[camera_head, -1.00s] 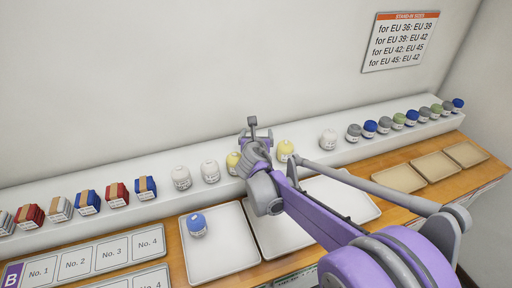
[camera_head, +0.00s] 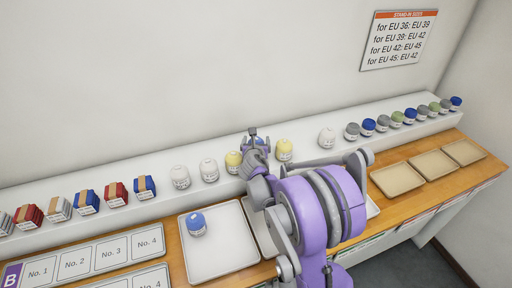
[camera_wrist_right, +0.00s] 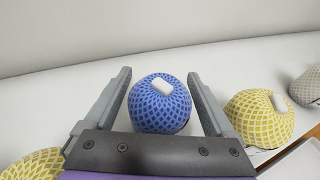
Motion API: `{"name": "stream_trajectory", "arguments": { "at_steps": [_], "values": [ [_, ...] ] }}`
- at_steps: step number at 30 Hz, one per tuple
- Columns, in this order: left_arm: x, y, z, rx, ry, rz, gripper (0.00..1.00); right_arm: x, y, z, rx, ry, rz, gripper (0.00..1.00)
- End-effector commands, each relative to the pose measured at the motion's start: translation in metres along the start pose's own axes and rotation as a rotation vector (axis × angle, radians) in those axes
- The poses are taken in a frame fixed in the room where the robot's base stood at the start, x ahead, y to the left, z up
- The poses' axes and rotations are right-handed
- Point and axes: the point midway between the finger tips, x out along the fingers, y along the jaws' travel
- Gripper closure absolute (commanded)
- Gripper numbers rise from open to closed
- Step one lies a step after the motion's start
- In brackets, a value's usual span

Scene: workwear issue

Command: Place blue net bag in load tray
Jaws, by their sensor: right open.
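A blue net bag (camera_wrist_right: 160,103) with a white tag sits on the white shelf, between the two open fingers of my right gripper (camera_wrist_right: 160,90) in the right wrist view. The fingers stand on either side of it, with a gap at each side. In the head view my right gripper (camera_head: 254,140) is over the shelf between two yellow bags, and mostly hides the blue bag. A white tray (camera_head: 222,262) on the wooden counter holds another blue bag (camera_head: 197,224). More white trays beside it are largely hidden by my right arm. My left gripper is not in view.
Yellow net bags stand close on both sides, the right one (camera_wrist_right: 260,118) and the left one (camera_wrist_right: 32,165). White bags (camera_head: 209,170) and boxed items (camera_head: 87,201) line the shelf. Empty beige trays (camera_head: 397,179) lie at right. A wall stands behind the shelf.

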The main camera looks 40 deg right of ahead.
Motion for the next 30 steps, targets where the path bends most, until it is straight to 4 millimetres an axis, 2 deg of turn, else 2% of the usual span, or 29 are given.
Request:
{"name": "stream_trajectory", "arguments": {
  "at_steps": [8,22,30],
  "values": [
    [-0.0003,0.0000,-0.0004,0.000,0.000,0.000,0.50,0.0038,0.0001,-0.0004,0.001,0.000,0.001,0.11],
    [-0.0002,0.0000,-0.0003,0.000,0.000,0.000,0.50,0.0037,0.0002,-0.0003,0.001,0.000,0.001,0.93],
    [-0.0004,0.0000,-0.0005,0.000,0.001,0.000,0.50,0.0026,0.0003,0.0032,0.001,0.000,0.001,0.93]
  ]
}}
